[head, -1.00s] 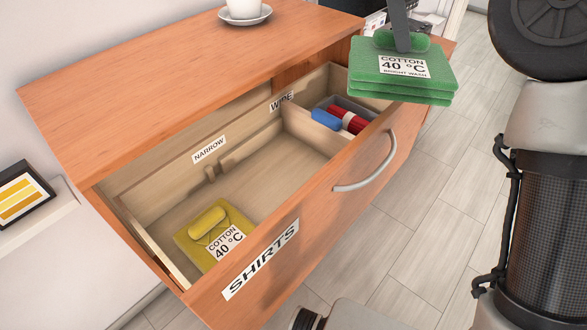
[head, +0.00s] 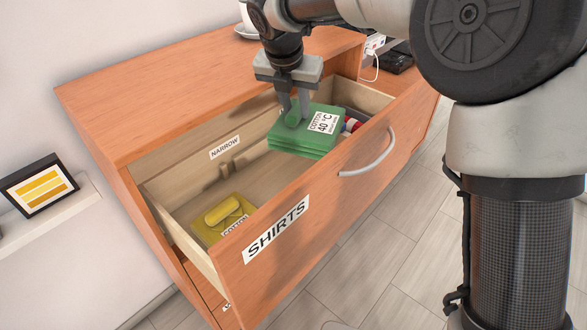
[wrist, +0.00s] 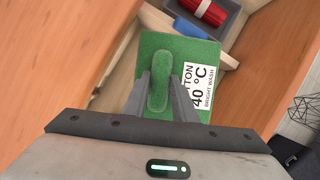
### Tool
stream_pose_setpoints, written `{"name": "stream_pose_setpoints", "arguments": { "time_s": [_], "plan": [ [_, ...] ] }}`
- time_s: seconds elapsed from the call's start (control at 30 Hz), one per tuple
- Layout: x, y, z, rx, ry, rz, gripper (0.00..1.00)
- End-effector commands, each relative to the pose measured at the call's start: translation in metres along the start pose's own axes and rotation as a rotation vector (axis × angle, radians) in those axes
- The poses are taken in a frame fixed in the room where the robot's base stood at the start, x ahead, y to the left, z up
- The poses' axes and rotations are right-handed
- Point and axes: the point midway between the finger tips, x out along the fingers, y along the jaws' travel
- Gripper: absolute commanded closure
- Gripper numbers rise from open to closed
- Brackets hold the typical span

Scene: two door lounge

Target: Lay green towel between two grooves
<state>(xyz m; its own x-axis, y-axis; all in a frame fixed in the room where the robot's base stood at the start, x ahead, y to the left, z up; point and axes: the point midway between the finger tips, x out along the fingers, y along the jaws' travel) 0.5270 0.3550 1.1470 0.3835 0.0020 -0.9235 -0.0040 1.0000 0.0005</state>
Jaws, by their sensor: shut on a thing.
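My gripper (head: 293,107) is shut on the raised roll on top of the folded green towel (head: 303,142). The towel is a stack with a white "COTTON 40 °C" label, held over the open drawer (head: 292,243) marked "SHIRTS". Whether it touches the drawer floor I cannot tell. In the wrist view the fingers (wrist: 159,95) straddle the roll on the towel (wrist: 170,60). A groove piece (head: 226,168) shows on the drawer's back side near the "NARROW" label (head: 224,147); the other groove is hidden, perhaps behind the towel.
A folded yellow towel (head: 222,216) lies at the drawer's near left end. A red roll (wrist: 208,10) sits in a grey tray (wrist: 228,28) beyond the green towel. Bare drawer floor lies between the two towels.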

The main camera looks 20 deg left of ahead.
Motion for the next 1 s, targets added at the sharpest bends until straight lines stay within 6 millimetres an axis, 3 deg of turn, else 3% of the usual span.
{"name": "stream_pose_setpoints", "arguments": {
  "time_s": [0.1, 0.3, 0.67, 0.9, 1.0],
  "plan": [
    [0.033, 0.000, -0.015, -0.002, 0.003, -0.004, 1.00],
    [0.077, 0.000, -0.033, 0.000, 0.002, -0.003, 1.00],
    [0.107, 0.000, -0.045, 0.001, 0.001, -0.003, 1.00],
    [0.142, 0.000, -0.059, 0.002, 0.001, -0.002, 1.00],
    [0.145, 0.000, -0.060, 0.003, -0.001, -0.001, 1.00]
  ]
}}
